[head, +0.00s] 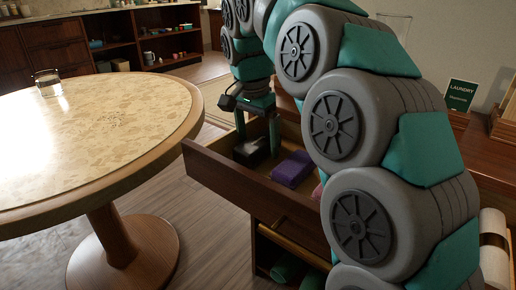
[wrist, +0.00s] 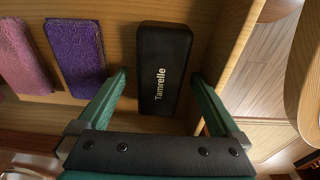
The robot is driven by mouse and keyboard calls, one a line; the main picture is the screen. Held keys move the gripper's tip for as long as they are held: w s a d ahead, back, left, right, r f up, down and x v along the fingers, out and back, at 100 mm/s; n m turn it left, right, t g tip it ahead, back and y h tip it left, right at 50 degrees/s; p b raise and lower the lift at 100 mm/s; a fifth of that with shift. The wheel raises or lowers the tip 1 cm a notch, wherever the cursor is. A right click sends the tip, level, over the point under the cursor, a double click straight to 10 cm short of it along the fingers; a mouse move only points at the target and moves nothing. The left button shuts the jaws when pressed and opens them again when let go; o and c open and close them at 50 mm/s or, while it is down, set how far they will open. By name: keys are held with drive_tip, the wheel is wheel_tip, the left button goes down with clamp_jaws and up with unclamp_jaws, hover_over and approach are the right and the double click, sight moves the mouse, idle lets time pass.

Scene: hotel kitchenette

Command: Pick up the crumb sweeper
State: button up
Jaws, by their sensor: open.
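A long black case-like object (wrist: 165,68) with rounded corners and the pale lettering "Tamrelle" lies in an open wooden drawer (head: 228,188). Nothing else in view looks like a crumb sweeper, but the pictures do not confirm that this is it. In the head view the same black object (head: 246,151) is at the drawer's far left end. My gripper (head: 257,146) points down into the drawer with its fingers spread. In the wrist view my gripper (wrist: 159,82) has one green finger on each side of the black object, apart from it, with nothing held.
A folded purple cloth (head: 292,169) lies beside the black object, with a pink cloth (wrist: 22,55) beyond it. The drawer walls (wrist: 232,40) stand close around. A round table (head: 95,140) is left of the drawer. A "LAUNDRY" sign (head: 461,95) stands on the counter.

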sight(257, 141)
drive_tip(key=shift+f, duration=0.65)
drive_tip(key=c, duration=1.5)
drive_tip(key=shift+r, duration=0.1)
drive_tip(key=shift+s+a+r, duration=0.1)
drive_tip(key=shift+r, duration=0.4)
wheel_tip(257, 141, up, 11)
drive_tip(key=p, duration=0.6)
drive_tip(key=s+a+b, duration=0.1)
drive_tip(key=s+a, duration=1.1)
drive_tip(key=s, duration=0.3)
drive_tip(key=shift+s+f, duration=0.3)
drive_tip(key=shift+f, duration=0.05)
